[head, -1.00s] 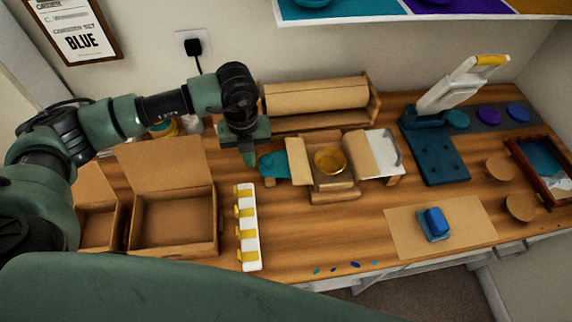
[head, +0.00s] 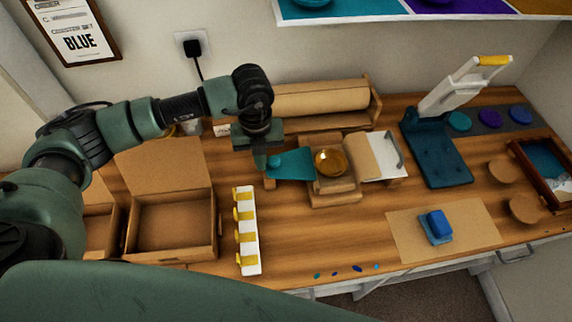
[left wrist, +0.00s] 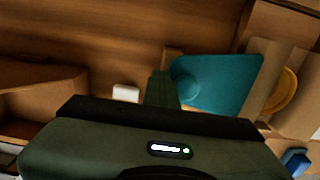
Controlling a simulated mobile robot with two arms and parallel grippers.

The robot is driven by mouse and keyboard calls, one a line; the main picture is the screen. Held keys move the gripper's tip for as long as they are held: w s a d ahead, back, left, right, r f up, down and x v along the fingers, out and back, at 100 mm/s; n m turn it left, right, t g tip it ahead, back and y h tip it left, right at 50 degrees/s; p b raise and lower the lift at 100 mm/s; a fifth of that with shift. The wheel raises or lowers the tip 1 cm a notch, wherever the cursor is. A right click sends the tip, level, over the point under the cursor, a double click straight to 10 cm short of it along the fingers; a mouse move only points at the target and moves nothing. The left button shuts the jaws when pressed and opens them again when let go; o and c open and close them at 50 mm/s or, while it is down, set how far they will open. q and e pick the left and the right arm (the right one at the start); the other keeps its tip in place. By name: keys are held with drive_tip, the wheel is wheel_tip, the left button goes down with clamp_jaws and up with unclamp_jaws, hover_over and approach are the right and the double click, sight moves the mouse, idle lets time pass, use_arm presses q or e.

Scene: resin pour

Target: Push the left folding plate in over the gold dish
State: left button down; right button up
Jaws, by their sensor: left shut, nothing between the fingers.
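The left folding plate (head: 295,160) is a teal sheet with a round knob near its left end. It lies flat on the wooden stand (head: 334,197), its right edge close by the gold dish (head: 331,161). The left wrist view also shows the teal plate (left wrist: 225,82) and part of the gold dish (left wrist: 286,90). My left gripper (head: 261,166) points down at the plate's left end. In the left wrist view its shut fingers (left wrist: 162,88) are just left of the knob (left wrist: 187,90); contact is hard to tell. My right gripper is not in view.
A white plate (head: 384,152) with a grey handle lies right of the dish. A white rack with yellow pieces (head: 248,232) and an open box (head: 172,225) are in front and left.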

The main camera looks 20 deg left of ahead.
sight(282, 165)
use_arm(q)
drive_tip(key=shift+w+d+b, duration=0.2)
drive_tip(key=shift+w+d, duration=0.15)
drive_tip(key=shift+d, duration=0.45)
drive_tip(key=shift+w+d+b, duration=0.25)
drive_tip(key=shift+w+d, duration=0.15)
drive_tip(key=shift+d, duration=0.4)
drive_tip(key=shift+w+d+b, duration=0.2)
drive_tip(key=shift+w+d, duration=0.15)
drive_tip(key=shift+d, duration=0.45)
drive_tip(key=shift+s+a, duration=0.65)
drive_tip(key=shift+a, duration=0.7)
drive_tip(key=shift+s+a, duration=0.65)
drive_tip(key=shift+a, duration=0.75)
drive_tip(key=shift+s+a, duration=0.65)
drive_tip(key=shift+a, duration=0.7)
wheel_tip(282, 165, up, 10)
drive_tip(key=p, duration=0.6)
